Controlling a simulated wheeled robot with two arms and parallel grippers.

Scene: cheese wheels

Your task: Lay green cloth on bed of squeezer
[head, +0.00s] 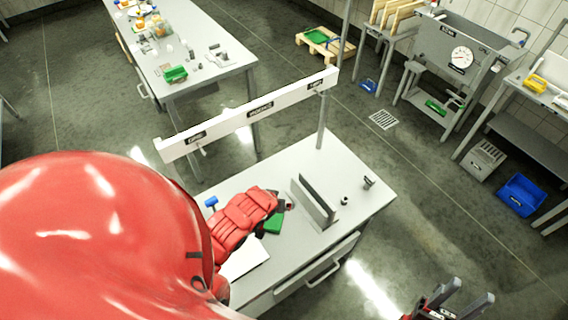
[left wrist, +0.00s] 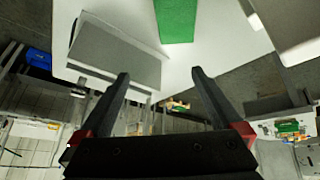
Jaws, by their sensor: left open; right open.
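A green cloth (head: 274,222) lies on the white table (head: 350,175), partly hidden by my red left arm. It also shows as a flat green strip at the top of the left wrist view (left wrist: 177,20). My left gripper (left wrist: 160,76) is open, with nothing between its fingers; in the head view its tips are mostly hidden beside the cloth. My right gripper (head: 468,294) is open and empty at the bottom right, over the floor. A grey machine with a round dial (head: 460,57) stands at the back right; I cannot tell if it is the squeezer.
A grey upright plate (head: 313,202) stands right of the cloth. A white sign board (head: 248,113) spans the table's far side. A blue-headed object (head: 211,202) lies nearby. A second table (head: 190,40) holds several items. A blue bin (head: 521,194) sits on the floor.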

